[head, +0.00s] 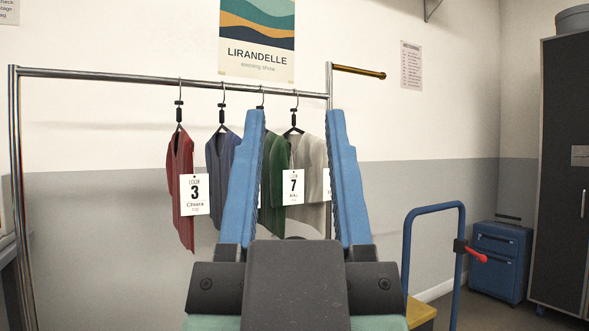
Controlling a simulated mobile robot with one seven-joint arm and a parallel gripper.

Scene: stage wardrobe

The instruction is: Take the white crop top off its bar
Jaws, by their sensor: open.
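The white crop top (313,158) hangs on a hanger from the metal bar (120,75), at the right end of the row of garments. It is pale grey-white and partly hidden behind my gripper's right finger. My gripper (294,128) points at the rail with its two blue fingers open and apart. The top shows between the fingers, and nothing is visibly held. How far the fingers are from the garment I cannot tell. A tag with a 7 (293,187) hangs between the green garment and the white top.
A green garment (274,165), a blue one (220,160) and a red one (180,195) hang to the left. A brass-coloured arm (360,71) extends right of the rail post. A blue-handled cart (409,250), blue suitcase (497,262) and dark cabinet (560,170) stand right.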

